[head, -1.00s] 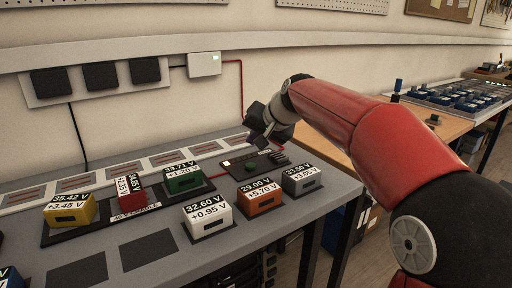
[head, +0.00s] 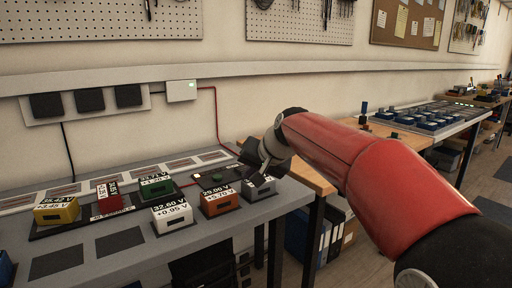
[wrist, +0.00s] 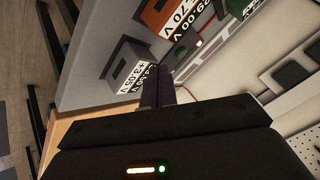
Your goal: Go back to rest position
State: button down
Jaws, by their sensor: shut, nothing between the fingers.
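My gripper (head: 262,176) is at the end of my red arm, above the right end of the grey workbench, close to the grey block (head: 257,188). In the wrist view, the fingers (wrist: 158,88) are together with nothing between them, and the grey block (wrist: 128,68) lies just beyond and left of them. I cannot tell whether they touch it. The orange block (head: 219,201) stands left of the grey one, then the white block (head: 171,217). The green block (head: 156,187), red block (head: 108,198) and yellow block (head: 57,211) stand behind on the dark cradle.
The grey workbench (head: 75,244) has empty dark pads at the front. A white wall box (head: 181,91) with a red cable and several black wall units (head: 88,100) are behind. A second bench with blue blocks (head: 432,124) stands at right.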

jog(key=s+d+f+h, duration=0.1)
jog(key=s+d+f, duration=0.3)
jog(key=s, duration=0.6)
jog(key=s+d+f+g+h, duration=0.1)
jog(key=s+d+f, duration=0.4)
jog(key=s, duration=0.6)
jog(key=s+d+f+h, duration=0.3)
jog(key=s+d+f, duration=0.2)
jog(key=s, duration=0.6)
jog(key=d, duration=0.2)
jog(key=shift+s+d+n, duration=0.15)
jog(key=shift+d+n, duration=0.15)
jog(key=shift+n, duration=0.1)
